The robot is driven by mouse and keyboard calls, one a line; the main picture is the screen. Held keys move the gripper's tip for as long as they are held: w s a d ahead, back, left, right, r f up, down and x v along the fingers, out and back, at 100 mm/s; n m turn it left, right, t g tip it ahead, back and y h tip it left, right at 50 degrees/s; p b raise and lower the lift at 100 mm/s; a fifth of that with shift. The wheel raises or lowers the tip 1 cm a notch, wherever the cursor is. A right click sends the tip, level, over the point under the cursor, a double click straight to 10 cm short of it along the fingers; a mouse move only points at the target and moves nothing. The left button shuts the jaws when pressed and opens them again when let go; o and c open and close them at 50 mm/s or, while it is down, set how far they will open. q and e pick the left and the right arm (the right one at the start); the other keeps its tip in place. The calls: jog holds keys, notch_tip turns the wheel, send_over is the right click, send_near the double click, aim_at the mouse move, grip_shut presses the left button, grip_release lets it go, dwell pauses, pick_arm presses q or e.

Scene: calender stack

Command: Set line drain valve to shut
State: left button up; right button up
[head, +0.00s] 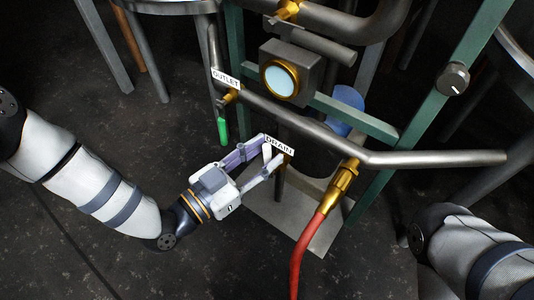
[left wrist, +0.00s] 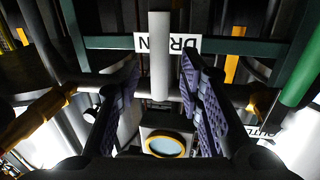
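The drain valve is by the white DRAIN label (head: 280,145) under the horizontal steel pipe, and the label shows upside down in the left wrist view (left wrist: 182,43). A pale grey bar, seemingly the drain valve's handle (left wrist: 159,50), stands between my left fingers in the left wrist view. My left gripper (head: 268,154) is at the label, its purple-padded fingers apart on both sides of the bar. In the left wrist view a gap shows between the bar and each pad. The valve body is mostly hidden. My right gripper is outside the views.
The OUTLET valve with its green handle (head: 223,130) hangs left of the drain. A red hose (head: 309,245) with a brass fitting (head: 343,185) drops at the right. A round gauge (head: 280,78) sits above, and a dark knob (head: 453,79) on the green frame (head: 440,105).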

pick_arm(q)
jog(key=shift+w+d, duration=0.45)
jog(key=shift+d, duration=0.05)
grip_shut()
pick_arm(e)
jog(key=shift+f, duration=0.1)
